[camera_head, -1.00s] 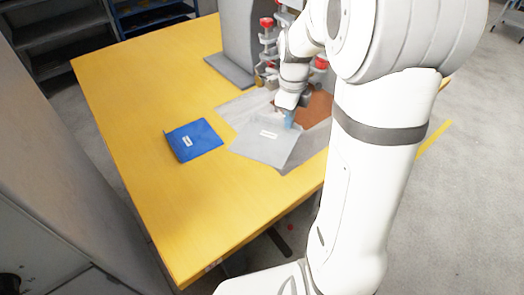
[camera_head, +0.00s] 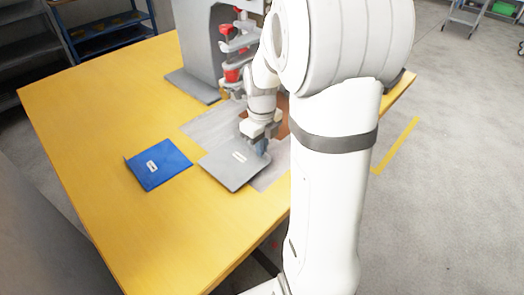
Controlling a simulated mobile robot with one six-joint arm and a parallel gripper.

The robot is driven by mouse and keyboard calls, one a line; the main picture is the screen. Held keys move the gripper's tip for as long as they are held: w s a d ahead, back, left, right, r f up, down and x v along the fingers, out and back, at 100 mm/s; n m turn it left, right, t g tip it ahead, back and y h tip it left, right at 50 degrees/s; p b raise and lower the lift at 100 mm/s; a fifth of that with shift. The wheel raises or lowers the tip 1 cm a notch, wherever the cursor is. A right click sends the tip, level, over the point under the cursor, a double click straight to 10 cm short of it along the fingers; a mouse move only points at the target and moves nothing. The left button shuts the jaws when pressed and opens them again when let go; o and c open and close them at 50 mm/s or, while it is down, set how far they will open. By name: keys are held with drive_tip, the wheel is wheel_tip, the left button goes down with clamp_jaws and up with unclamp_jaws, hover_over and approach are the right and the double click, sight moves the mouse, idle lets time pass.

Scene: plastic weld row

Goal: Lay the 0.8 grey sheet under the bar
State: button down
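A grey sheet (camera_head: 228,172) with a small white label lies near the front right of the yellow table, partly over a larger grey mat (camera_head: 205,129). A machine (camera_head: 205,45) with a grey upright and red-topped clamps (camera_head: 236,75) stands behind. The bar is not clearly seen; my arm hides part of the machine.
A blue sheet (camera_head: 150,172) with a white label lies to the left of the grey sheet. A brown patch (camera_head: 283,116) shows behind my gripper. The left of the yellow table (camera_head: 90,130) is clear. Shelves (camera_head: 100,30) stand at the back left.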

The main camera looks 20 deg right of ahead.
drive_tip(key=shift+f, duration=0.6)
drive_tip(key=shift+f, duration=0.25)
drive_tip(key=c, duration=1.6)
unclamp_jaws()
drive_tip(key=shift+r, duration=0.1)
drive_tip(key=shift+c, duration=0.2)
